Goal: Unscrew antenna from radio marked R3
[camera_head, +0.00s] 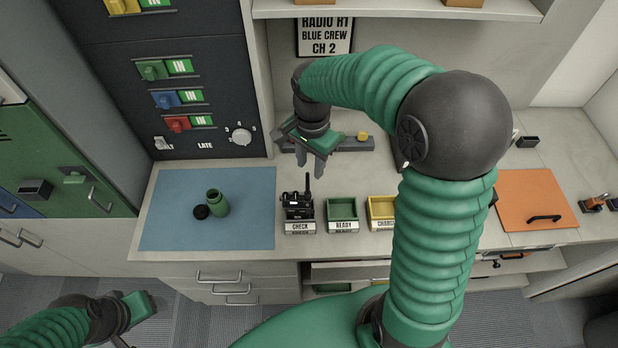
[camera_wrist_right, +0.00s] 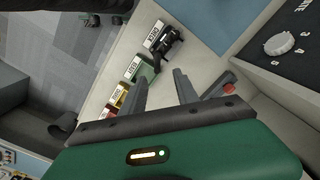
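A black radio (camera_head: 297,207) with an upright antenna (camera_head: 307,186) stands in the tray labelled CHECK (camera_head: 300,227); no R3 marking can be read on it. In the right wrist view the radio (camera_wrist_right: 169,42) lies beyond the fingers, near the top. My right gripper (camera_head: 311,165) is open and empty, above and behind the radio, apart from it. Its two spread fingers (camera_wrist_right: 163,92) also show in the right wrist view. My left gripper (camera_head: 126,325) is low at the bottom left, far from the radio; its fingers are mostly hidden.
Green READY (camera_head: 342,210) and yellow (camera_head: 381,208) trays stand right of the CHECK tray. A grey strip (camera_head: 355,144) lies behind my right gripper. An orange mat (camera_head: 535,190) lies right.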

